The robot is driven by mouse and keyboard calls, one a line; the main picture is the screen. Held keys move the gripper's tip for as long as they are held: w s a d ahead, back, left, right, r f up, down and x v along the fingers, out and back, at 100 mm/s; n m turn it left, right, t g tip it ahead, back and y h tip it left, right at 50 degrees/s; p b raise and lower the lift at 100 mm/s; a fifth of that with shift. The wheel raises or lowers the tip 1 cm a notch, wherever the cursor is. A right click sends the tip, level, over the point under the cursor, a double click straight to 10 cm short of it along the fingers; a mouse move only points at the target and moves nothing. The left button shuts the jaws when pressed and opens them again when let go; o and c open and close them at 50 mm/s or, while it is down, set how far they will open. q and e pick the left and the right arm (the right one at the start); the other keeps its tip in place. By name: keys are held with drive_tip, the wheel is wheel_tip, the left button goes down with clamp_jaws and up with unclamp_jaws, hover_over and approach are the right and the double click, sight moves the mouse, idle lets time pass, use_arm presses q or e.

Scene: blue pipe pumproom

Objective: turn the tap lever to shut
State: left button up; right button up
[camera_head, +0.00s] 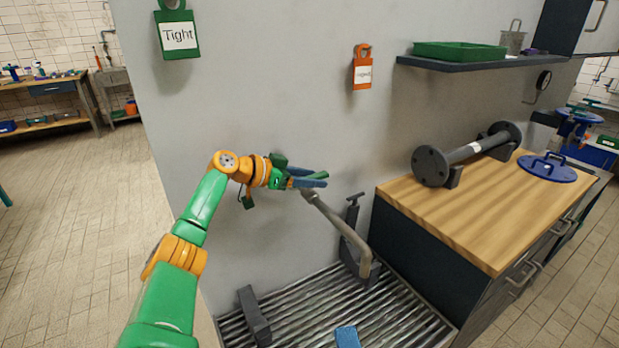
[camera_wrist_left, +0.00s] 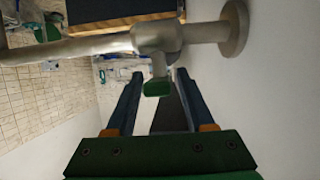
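The grey tap has a long bent spout (camera_head: 345,232) that reaches out over the floor grate. In the left wrist view its tap body (camera_wrist_left: 158,36) joins a round flange on the wall. The short tap lever with a green end (camera_wrist_left: 157,88) hangs from the body and lies between the fingertips. The green end also shows by the fingers in the head view (camera_head: 321,175). My left gripper (camera_head: 312,179) is open around the lever, with its blue fingers apart (camera_wrist_left: 160,82). I cannot tell whether either finger touches the lever. My right gripper is not in view.
A slatted floor grate (camera_head: 300,306) lies below the spout, with a blue block (camera_head: 347,337) on it. A wooden-topped cabinet (camera_head: 475,222) stands to the right. A green "Tight" tag (camera_head: 177,37) and an orange tag (camera_head: 362,72) hang on the wall.

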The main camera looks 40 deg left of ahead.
use_arm(q)
drive_tip(key=shift+s+a, duration=0.15)
drive_tip(key=shift+s, duration=0.05)
drive_tip(key=b+v, duration=0.4)
drive_tip(key=v, duration=0.2)
drive_tip(key=shift+s+r, duration=0.2)
drive_tip(key=shift+r, duration=0.05)
